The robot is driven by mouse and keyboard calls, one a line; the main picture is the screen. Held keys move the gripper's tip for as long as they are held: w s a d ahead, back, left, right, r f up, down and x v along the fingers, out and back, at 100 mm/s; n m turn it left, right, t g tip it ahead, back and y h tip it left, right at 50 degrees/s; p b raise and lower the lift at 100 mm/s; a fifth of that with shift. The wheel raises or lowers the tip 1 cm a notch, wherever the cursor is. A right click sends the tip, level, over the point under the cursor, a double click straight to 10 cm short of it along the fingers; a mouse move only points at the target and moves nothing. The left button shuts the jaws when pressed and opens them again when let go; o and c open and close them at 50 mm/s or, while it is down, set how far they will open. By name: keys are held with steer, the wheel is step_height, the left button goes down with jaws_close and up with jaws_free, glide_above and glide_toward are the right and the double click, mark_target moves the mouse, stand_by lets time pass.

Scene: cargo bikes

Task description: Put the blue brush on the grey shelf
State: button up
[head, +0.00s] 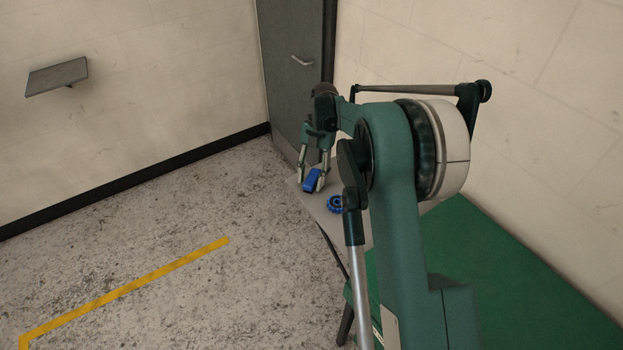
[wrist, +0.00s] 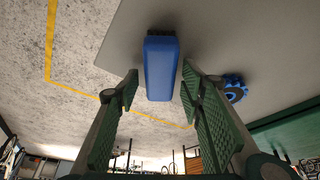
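The blue brush (head: 312,180) lies near the far end of a light grey tabletop. In the wrist view the blue brush (wrist: 160,66) has a blue block body and dark bristles at its upper end. My gripper (head: 309,183) is at the brush, with a finger on each side. In the wrist view my gripper (wrist: 160,82) is open, and a gap shows between the brush and each finger. The grey shelf (head: 57,76) is a small, empty wall shelf at the upper left, well away from my gripper.
A blue toothed wheel (head: 335,203) lies on the tabletop (wrist: 118,44) near the brush; it also shows in the wrist view (wrist: 234,88). A green surface (head: 500,270) is at the right. A grey door (head: 292,60) stands behind. Floor toward the shelf is clear, with a yellow line (head: 130,287).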

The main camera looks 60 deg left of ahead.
steer(key=v, duration=1.2)
stand_by(0.5)
steer(key=shift+w+d, duration=0.1)
steer(key=shift+w, duration=0.05)
stand_by(0.3)
